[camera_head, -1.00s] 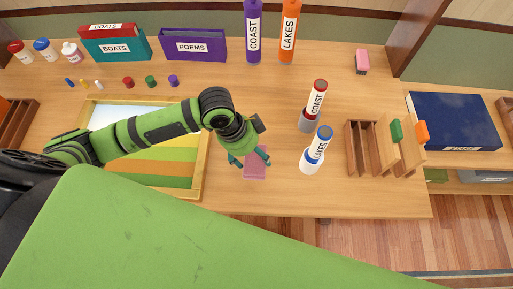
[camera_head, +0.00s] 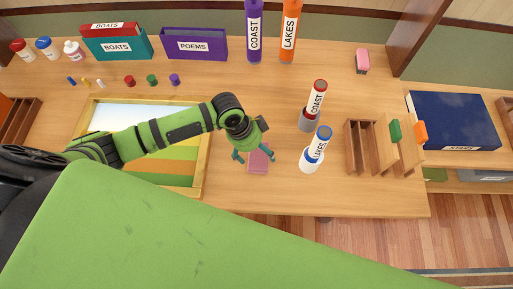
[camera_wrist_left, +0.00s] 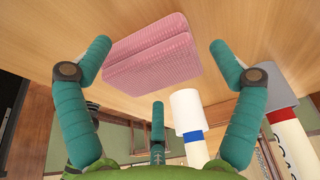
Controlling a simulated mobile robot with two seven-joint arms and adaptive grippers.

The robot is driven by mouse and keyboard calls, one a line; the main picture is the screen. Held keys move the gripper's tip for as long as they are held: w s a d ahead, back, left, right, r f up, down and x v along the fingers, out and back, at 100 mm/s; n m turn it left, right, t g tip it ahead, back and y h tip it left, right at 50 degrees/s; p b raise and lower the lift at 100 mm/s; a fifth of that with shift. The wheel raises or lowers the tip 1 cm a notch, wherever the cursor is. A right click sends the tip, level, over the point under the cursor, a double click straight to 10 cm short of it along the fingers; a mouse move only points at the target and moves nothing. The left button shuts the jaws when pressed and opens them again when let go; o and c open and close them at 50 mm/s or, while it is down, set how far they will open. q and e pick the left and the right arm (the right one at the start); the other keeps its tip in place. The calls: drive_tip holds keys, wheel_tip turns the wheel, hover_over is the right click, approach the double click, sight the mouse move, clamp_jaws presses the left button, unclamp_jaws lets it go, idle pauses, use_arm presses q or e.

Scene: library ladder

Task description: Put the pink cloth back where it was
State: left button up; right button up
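The pink cloth (camera_head: 259,160) lies folded on the wooden table, between the framed picture and the white tube labelled LAKES. It also shows in the left wrist view (camera_wrist_left: 150,52), flat on the table beyond the fingers. My left gripper (camera_head: 254,157) is over the cloth with its fingers spread to either side. In the left wrist view the gripper (camera_wrist_left: 155,65) is open and nothing is between its fingertips; I cannot tell if they touch the table. My right gripper is not in view.
The LAKES tube (camera_head: 313,155) and COAST tube (camera_head: 312,112) stand close to the right of the cloth. A wooden rack (camera_head: 361,150) stands further right. The framed picture (camera_head: 204,165) lies to the left. A pink block (camera_head: 362,61) sits at the back right.

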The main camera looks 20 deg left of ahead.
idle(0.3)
use_arm(q)
drive_tip(key=v, duration=1.2)
drive_tip(key=shift+b, duration=0.35)
drive_tip(key=shift+d, duration=0.1)
